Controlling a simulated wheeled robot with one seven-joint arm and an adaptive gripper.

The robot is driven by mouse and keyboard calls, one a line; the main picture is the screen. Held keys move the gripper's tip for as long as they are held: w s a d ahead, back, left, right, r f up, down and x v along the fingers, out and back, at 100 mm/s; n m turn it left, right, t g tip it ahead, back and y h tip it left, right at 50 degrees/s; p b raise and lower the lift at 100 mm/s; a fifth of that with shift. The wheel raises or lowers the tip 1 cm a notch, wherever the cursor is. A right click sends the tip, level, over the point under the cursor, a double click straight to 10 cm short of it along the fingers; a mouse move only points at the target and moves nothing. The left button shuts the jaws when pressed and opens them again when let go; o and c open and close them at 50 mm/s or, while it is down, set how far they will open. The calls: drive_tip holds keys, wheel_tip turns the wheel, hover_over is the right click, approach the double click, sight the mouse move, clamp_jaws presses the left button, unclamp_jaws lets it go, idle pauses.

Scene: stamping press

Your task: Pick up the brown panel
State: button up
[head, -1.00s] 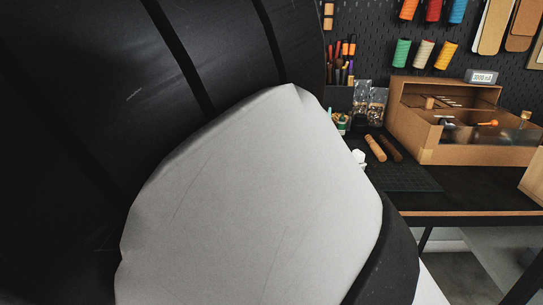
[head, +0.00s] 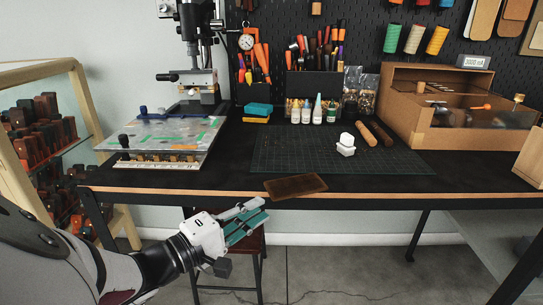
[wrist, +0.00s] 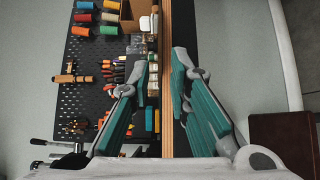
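The brown panel (head: 295,187) lies flat near the front edge of the black table, its front side at or slightly over the edge. My gripper (head: 258,213) is in front of the table and a little below its top, to the left of the panel and apart from it. In the wrist view my gripper (wrist: 163,65) shows two teal fingers spread apart with nothing between them. I cannot make out the panel in the wrist view.
The table's wooden front edge (head: 230,194) runs just above my gripper. A press (head: 195,85) stands at the back left, a cardboard box (head: 400,110) at the right. A stool (head: 250,245) is under the table.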

drive_tip(key=shift+x, duration=2.05)
clamp_jaws()
wheel_tip(320, 180, up, 3)
drive_tip(key=shift+f+p, duration=0.1)
drive_tip(key=shift+p, duration=1)
drive_tip(key=shift+f, duration=0.15)
drive_tip(key=shift+a, duration=0.1)
drive_tip(key=s+a+r+p, duration=0.5)
drive_tip(key=s+a+p, duration=0.2)
drive_tip(key=s+a, duration=0.2)
drive_tip(key=shift+s+a, duration=0.3)
drive_tip(key=shift+a, duration=0.25)
